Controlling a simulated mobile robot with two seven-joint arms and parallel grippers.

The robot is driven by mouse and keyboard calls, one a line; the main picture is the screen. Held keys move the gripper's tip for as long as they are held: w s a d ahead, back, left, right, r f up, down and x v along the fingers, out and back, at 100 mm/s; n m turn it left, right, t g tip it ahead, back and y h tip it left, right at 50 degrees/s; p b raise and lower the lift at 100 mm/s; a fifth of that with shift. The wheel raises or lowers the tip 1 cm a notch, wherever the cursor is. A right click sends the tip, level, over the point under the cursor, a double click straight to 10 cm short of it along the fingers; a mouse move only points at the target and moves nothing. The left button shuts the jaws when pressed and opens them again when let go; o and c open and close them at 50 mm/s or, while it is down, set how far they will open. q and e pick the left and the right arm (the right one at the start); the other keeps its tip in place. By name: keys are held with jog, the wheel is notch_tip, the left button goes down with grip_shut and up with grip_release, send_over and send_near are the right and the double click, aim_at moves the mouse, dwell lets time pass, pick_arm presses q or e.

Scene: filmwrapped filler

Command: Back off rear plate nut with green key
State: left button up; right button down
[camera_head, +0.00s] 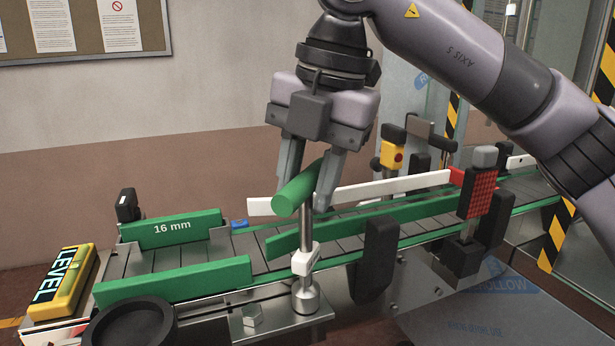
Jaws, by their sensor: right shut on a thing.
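My right gripper (308,178) comes down from above and is shut on the green handle (297,191) of the key. The key's steel shaft (306,222) stands about upright below the handle, with a white collar (305,260) partway down. Its socket end (306,298) is at the metal plate (281,327) beside the conveyor; whatever is under the socket is hidden. A bare hex nut (252,315) shows on the plate to the left of the socket. My left gripper is not in view.
A yellow level (62,282) and a round black dish (131,322) are at left. A black post (378,262) and a red reflector block (477,192) stand right of the key.

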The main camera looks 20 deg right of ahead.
jog(key=shift+r+n+p, duration=0.1)
jog(key=shift+n+p, duration=0.25)
jog(key=shift+n, duration=0.35)
jog(key=shift+n+g+p, duration=0.3)
jog(key=shift+n, duration=0.6)
jog(key=shift+n+p, duration=0.4)
jog(key=shift+n, duration=0.2)
jog(key=shift+w+a+n+g+y+p, duration=0.1)
jog(key=shift+n+g+y+p, duration=0.25)
jog(key=shift+n, duration=0.65)
